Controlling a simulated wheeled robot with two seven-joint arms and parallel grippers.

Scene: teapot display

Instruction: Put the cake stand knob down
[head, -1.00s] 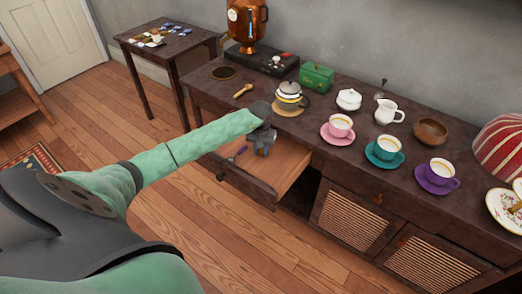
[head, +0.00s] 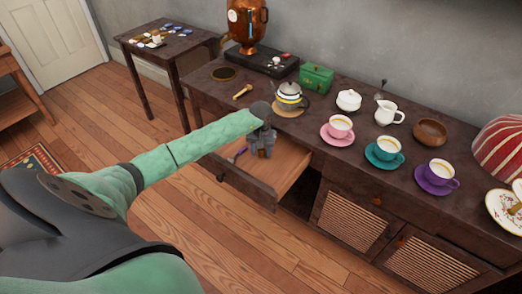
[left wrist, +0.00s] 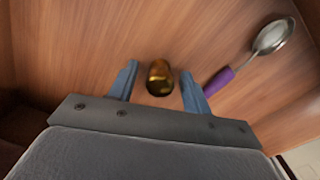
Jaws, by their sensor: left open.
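The cake stand knob (left wrist: 160,78) is a small amber-gold piece in the left wrist view. It sits between the spread blue-grey fingertips of my left gripper (left wrist: 161,86), with a gap on each side. Below it is the wooden floor of the open drawer (head: 292,172). Whether the knob rests fully on that floor is hard to tell. In the head view my left gripper (head: 263,148) points down into the drawer and hides the knob. My right gripper is not in view.
A strainer or spoon with a purple handle (left wrist: 219,82) lies in the drawer, right of the fingers in the wrist view. On the sideboard above stand a striped teapot (head: 290,98), a green box (head: 317,77) and several cups. The drawer's right part is clear.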

